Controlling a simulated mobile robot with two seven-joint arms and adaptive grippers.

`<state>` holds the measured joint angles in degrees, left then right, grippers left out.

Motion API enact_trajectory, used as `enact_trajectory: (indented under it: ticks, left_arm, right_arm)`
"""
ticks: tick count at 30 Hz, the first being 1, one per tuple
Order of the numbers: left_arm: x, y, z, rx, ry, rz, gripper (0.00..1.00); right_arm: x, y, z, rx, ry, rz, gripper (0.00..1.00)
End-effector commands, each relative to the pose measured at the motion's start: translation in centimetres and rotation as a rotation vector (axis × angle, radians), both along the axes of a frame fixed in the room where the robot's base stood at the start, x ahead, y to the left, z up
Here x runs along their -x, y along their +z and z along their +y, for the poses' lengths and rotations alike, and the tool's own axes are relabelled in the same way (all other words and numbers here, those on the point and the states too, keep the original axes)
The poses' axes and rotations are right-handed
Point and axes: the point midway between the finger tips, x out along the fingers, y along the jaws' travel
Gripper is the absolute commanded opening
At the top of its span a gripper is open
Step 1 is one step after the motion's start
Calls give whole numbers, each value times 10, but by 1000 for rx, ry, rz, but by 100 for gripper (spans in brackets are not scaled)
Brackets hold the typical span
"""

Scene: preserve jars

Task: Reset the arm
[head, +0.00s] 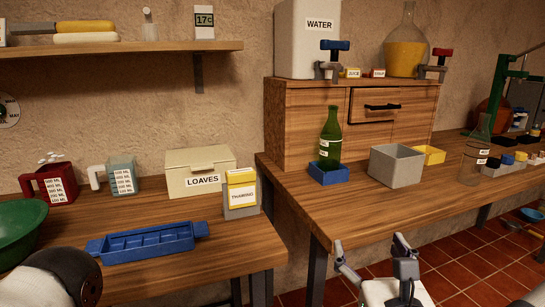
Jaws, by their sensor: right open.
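My right gripper (370,244) is at the bottom of the head view, right of centre. Its fingers are spread apart with nothing between them. It is in front of the right-hand table's front edge, over the red tile floor. A rounded white and dark part at the lower left looks like my left arm. My left gripper does not show.
Blue tray (148,243), LOAVES box (201,172) and PHARMINO packet (241,193) are on the left table. Green bottle (331,138) stands in a blue holder (329,174); grey bin (396,166) and glass jar (474,163) are to its right. The right table's front strip is clear.

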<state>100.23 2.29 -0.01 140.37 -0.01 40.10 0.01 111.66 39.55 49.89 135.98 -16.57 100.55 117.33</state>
Motion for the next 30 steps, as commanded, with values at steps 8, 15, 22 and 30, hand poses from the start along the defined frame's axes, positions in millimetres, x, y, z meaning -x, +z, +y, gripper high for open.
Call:
enact_trajectory:
  ticks: [8, 15, 22, 30]
  left_arm:
    - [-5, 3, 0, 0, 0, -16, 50]
    - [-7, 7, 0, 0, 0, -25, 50]
    - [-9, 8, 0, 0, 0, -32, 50]
    - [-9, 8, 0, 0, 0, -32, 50]
  right_arm:
    - [103, -173, 74, 905, 618, 390, 76]
    - [284, -295, 33, 1710, 1583, 422, 76]
    - [390, -310, -48, 1945, 2340, 167, 76]
    - [402, -308, -59, 1947, 2447, 106, 76]
